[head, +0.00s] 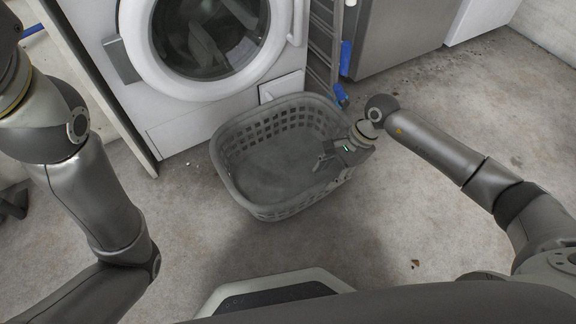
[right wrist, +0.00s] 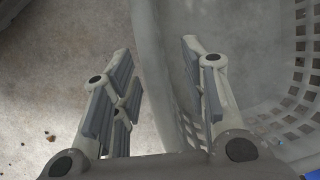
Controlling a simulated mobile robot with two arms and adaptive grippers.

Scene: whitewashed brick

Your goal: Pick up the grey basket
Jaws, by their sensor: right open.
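The grey basket (head: 238,187) stands upright on the floor in front of the washing machine in the head view. It is empty and has perforated walls. My right gripper (head: 322,163) is at the basket's right side, over its rim. In the right wrist view the basket's rim (right wrist: 152,60) runs between the two open fingers of the right gripper (right wrist: 160,90), with one finger on the outer side and one on the inner side. I cannot tell whether the fingers touch the rim. My left arm shows at the left of the head view, but its gripper is not visible.
A white washing machine (head: 130,85) stands close behind the basket. A grey rack (head: 322,50) with blue parts and a grey cabinet (head: 400,35) stand to its right. A panel edge (head: 105,105) is at the left. The concrete floor (head: 440,110) at right is mostly clear.

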